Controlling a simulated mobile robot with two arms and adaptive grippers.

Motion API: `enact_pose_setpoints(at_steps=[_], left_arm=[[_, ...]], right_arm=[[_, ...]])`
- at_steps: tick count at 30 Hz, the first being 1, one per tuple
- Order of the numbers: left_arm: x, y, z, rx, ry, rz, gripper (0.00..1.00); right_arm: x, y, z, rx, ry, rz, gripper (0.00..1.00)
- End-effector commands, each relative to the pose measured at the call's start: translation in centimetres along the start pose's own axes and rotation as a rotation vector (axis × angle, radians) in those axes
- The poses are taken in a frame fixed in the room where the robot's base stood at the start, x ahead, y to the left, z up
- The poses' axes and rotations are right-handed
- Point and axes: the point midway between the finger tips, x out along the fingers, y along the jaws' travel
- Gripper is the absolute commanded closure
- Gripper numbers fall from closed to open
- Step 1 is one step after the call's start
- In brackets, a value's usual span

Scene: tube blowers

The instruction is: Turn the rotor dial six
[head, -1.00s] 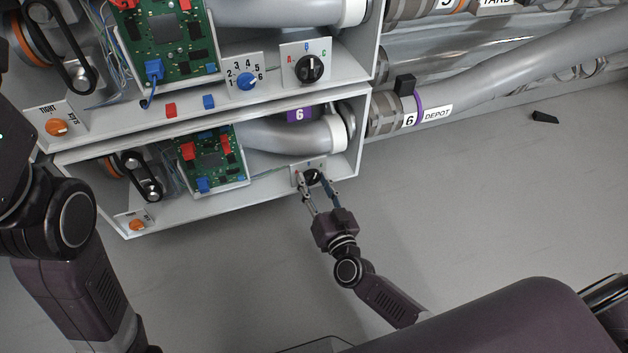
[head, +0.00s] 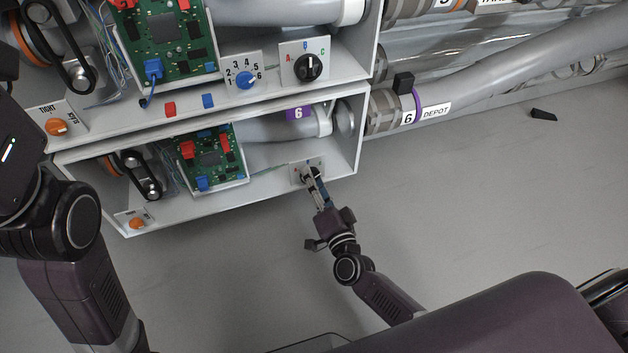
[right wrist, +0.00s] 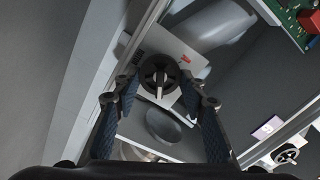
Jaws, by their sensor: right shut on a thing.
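The rotor dial six is a small black knob (head: 312,171) on a pale plate (head: 296,168) at the front right of the lower box, marked by a purple 6 label (head: 298,114). My right gripper (head: 311,175) reaches it from below and is shut on it. In the right wrist view the dial (right wrist: 158,76) sits between the two fingertips (right wrist: 159,82), its light pointer line upright in the picture. The grey rotor tube (head: 290,127) behind ends apart from the round outlet (head: 345,117). My left fingers are out of view.
The upper box holds a blue numbered dial (head: 246,80) and a larger black dial (head: 308,67). A circuit board (head: 212,158) and orange knob (head: 137,223) sit left in the lower box. The DEPOT tube (head: 470,80) runs right. Open floor lies right and below.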

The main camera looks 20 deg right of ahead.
Motion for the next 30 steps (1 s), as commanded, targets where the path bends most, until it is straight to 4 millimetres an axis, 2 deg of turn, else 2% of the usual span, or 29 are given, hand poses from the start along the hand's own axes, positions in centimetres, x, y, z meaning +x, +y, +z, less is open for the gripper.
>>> enact_pose_setpoints(at_steps=[16,17,21,30], left_arm=[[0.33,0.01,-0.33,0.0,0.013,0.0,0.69],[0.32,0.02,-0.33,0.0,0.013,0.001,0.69],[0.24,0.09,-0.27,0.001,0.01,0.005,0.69],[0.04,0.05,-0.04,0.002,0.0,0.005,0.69]], right_arm=[[-0.01,0.07,0.0,0.029,0.0,0.001,0.86],[-0.01,0.07,0.0,0.029,0.0,0.001,0.59],[-0.01,0.06,0.0,0.027,0.0,0.001,0.45],[0.01,0.03,-0.02,0.026,0.0,0.0,0.45]])
